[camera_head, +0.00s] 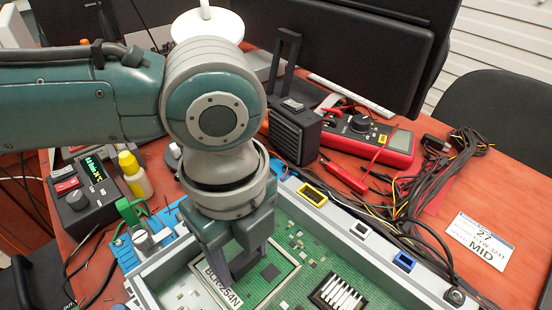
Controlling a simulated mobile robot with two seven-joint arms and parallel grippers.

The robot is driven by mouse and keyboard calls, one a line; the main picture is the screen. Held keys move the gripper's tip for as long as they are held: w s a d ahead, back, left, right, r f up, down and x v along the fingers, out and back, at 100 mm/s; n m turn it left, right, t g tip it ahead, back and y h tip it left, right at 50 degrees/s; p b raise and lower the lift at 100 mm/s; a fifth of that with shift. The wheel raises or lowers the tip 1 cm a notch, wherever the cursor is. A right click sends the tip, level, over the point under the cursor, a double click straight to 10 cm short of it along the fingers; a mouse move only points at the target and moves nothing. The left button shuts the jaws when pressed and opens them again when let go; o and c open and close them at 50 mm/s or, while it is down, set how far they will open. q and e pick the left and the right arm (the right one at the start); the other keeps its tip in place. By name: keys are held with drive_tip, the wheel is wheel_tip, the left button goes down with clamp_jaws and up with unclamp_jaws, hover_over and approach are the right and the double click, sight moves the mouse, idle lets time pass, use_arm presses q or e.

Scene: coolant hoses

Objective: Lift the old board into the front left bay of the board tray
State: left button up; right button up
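A green circuit board with a pale frame and a label reading "BLR-254N" (224,288) lies in an open grey case (335,217); it looks like the old board, though I cannot be sure. My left gripper (243,272) points down over this framed board. Its fingers are apart, with a dark area between them; I cannot tell whether they touch or hold anything. The wrist hides part of the board, and the picture's lower edge cuts off the case. I cannot make out the board tray or its front left bay. My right gripper is not in view.
A black box with a slotted front (296,135) and a red multimeter (375,142) stand behind the case. Loose cables (425,190) run along its right. A power unit (84,190) and yellow bottle (136,174) stand left.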

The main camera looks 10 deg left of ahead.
sight(243, 260)
use_arm(q)
clamp_jaws()
drive_tip(key=shift+r, duration=0.1)
drive_tip(key=shift+r, duration=0.55)
wheel_tip(243, 260, up, 19)
drive_tip(key=p, duration=0.5)
drive_tip(key=shift+f, duration=0.1)
drive_tip(key=shift+p, duration=0.55)
